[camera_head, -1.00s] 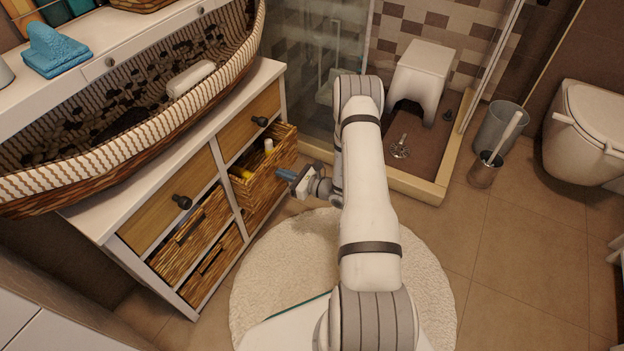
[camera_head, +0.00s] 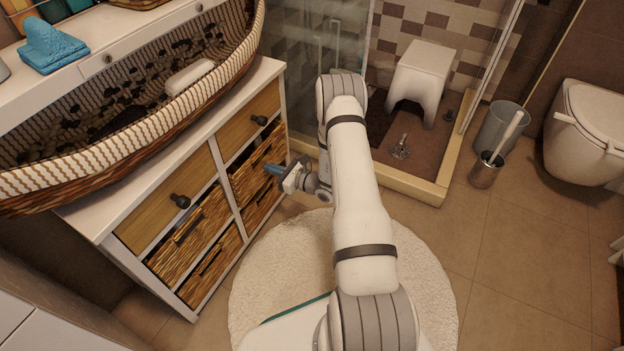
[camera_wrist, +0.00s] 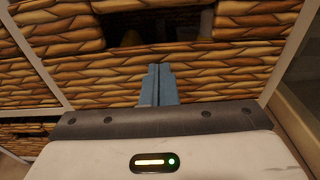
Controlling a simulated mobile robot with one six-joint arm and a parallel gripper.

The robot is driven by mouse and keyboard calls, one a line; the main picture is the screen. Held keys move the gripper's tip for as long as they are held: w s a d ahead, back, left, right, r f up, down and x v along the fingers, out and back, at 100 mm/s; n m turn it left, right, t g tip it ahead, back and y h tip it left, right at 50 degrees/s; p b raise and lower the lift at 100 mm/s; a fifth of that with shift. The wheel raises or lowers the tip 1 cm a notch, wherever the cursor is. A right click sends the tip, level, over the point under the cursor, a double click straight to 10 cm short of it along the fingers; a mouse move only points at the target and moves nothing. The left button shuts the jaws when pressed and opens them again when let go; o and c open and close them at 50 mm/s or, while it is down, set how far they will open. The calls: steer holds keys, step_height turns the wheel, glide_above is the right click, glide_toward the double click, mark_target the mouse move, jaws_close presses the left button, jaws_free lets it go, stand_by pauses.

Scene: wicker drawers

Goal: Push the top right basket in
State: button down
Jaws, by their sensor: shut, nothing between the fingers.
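The top right wicker basket (camera_head: 257,166) sits in the right column of the white cabinet, below a wooden drawer. Its front is about level with the cabinet frame in the head view. My gripper (camera_head: 273,169) is shut and empty, with its blue fingertips at the basket's front. In the wrist view the shut blue fingers (camera_wrist: 159,84) are against or very near the woven front (camera_wrist: 215,84), just under the dark handle opening. Exact contact cannot be told. A yellow item shows dimly through the opening.
The other baskets (camera_head: 190,235) sit in the cabinet (camera_head: 150,190), with wooden drawers (camera_head: 170,200) above. A large woven tub (camera_head: 130,130) rests on top. A round white rug (camera_head: 300,250) lies in front. The glass shower (camera_head: 310,80) stands behind on the right.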

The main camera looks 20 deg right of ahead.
steer(key=v, duration=0.6)
steer(key=shift+s+d+f+p, duration=0.2)
steer(key=shift+s+f+p, duration=0.05)
steer(key=shift+f+p, duration=0.1)
stand_by(0.5)
steer(key=s+a+r+n+g+y+p, duration=0.1)
steer(key=s+a+r+n+g+p, duration=0.35)
steer(key=r, duration=0.85)
steer(key=s+a+r+n+g+p, duration=0.35)
steer(key=r+n+p, duration=0.25)
steer(key=r, duration=0.7)
steer(key=s+a+r+n+g+y+p, duration=0.1)
steer(key=s+a+r+n+g+p, duration=0.4)
steer(key=r, duration=0.8)
steer(key=s+d+r+n+h+p, duration=0.2)
steer(key=s+r+n+h+p, duration=0.2)
steer(key=r, duration=0.5)
steer(key=s+d+r+n+t+h+p, duration=0.1)
steer(key=s+d+r+n+h+p, duration=0.1)
steer(key=s+r+n+h+p, duration=0.2)
steer(key=s+d+r+n+t+h+p, duration=0.1)
steer(key=s+r+n+h+p, duration=0.3)
steer(key=r, duration=1.2)
steer(key=s+d+n+p, duration=0.1)
steer(key=s+p, duration=0.3)
steer(key=p, duration=0.2)
steer(key=shift+d+r, duration=0.2)
steer(key=shift+d, duration=0.05)
